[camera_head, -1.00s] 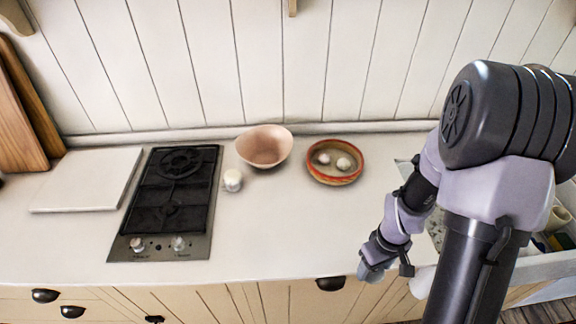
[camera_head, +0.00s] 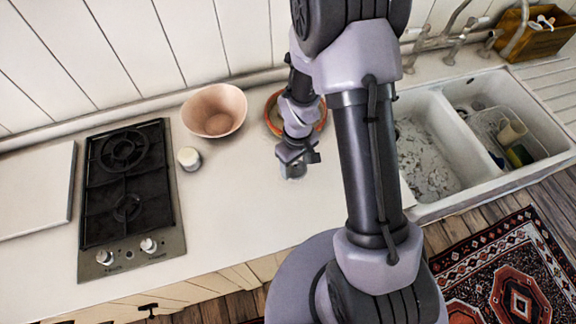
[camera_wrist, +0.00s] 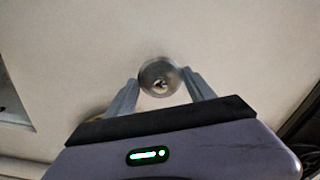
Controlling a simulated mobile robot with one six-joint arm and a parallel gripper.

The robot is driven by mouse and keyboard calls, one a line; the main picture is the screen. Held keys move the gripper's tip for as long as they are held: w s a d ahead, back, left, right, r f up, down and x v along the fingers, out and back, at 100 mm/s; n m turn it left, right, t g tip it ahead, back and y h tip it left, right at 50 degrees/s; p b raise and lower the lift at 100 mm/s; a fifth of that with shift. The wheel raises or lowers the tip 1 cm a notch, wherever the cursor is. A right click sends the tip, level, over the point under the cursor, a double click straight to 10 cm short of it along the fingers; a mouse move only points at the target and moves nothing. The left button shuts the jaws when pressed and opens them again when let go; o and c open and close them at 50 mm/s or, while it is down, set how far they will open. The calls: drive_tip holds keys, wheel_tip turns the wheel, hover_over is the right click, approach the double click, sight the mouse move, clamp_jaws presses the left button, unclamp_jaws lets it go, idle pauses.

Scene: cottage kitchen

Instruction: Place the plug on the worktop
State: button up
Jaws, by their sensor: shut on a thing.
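The plug (camera_wrist: 158,74) is a small round metal disc with a raised centre. In the wrist view it sits between the two fingertips of my gripper (camera_wrist: 161,82), which is shut on it. The pale worktop (camera_head: 235,205) lies beneath it in both views. In the head view my gripper (camera_head: 294,168) is over the worktop, in front of the orange-rimmed dish; the plug is hard to make out there. I cannot tell whether the plug touches the surface.
A black hob (camera_head: 127,185) is at the left, with a white jar (camera_head: 189,158) and a pink bowl (camera_head: 214,110) beside it. The orange-rimmed dish (camera_head: 273,112) is partly hidden by my arm. A white double sink (camera_head: 455,195) is at the right. The worktop front centre is clear.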

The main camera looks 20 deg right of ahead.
drive_tip(key=shift+w+a+f, duration=0.15)
drive_tip(key=shift+w+a, duration=0.6)
drive_tip(key=shift+a, duration=0.15)
drive_tip(key=shift+w+f+b, duration=0.1)
drive_tip(key=shift+f+b, duration=0.25)
drive_tip(key=shift+f, duration=1.35)
drive_tip(key=shift+f, duration=0.1)
drive_tip(key=o, duration=1.4)
